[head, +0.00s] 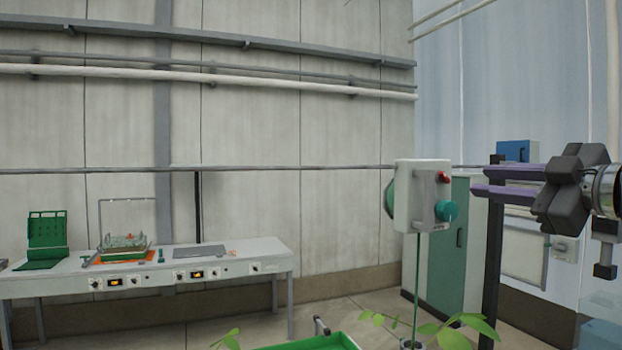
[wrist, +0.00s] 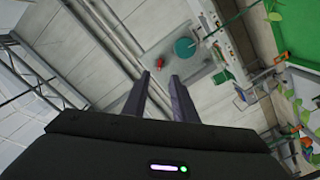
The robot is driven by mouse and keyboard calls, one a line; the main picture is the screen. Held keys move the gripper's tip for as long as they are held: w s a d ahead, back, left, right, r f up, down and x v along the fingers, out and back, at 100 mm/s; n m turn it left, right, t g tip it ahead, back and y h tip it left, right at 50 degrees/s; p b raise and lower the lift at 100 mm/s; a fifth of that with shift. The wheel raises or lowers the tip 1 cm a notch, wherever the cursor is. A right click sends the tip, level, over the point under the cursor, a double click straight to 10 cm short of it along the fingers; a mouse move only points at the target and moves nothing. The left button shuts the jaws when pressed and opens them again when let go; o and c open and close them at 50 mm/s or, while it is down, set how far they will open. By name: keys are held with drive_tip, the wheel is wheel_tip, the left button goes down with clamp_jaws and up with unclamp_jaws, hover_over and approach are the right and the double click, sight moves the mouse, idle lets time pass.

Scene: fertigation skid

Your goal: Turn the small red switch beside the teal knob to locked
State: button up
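A pale grey control box (head: 408,190) stands on a thin green post right of centre in the head view. The small red switch (head: 444,176) is on its face, above the teal knob (head: 447,211). In the wrist view the red switch (wrist: 160,62) and teal knob (wrist: 185,48) lie beyond the fingertips, near the top. The switch's setting is too small to read. My gripper (head: 482,181) is to the right of the box in the head view, its two purple-grey fingers apart and empty. The fingers also show in the wrist view (wrist: 160,80), a clear gap between them and touching nothing.
A white bench (head: 150,275) with dials, a green stand (head: 48,238) and a tray rig (head: 124,245) stands at the left. Plant leaves (head: 455,332) and a green tray (head: 310,342) are low in front. A green-doored cabinet (head: 445,255) stands behind the box.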

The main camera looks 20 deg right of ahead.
sight(447, 178)
drive_tip(key=shift+w+a, duration=0.15)
drive_tip(key=shift+w, duration=4.25)
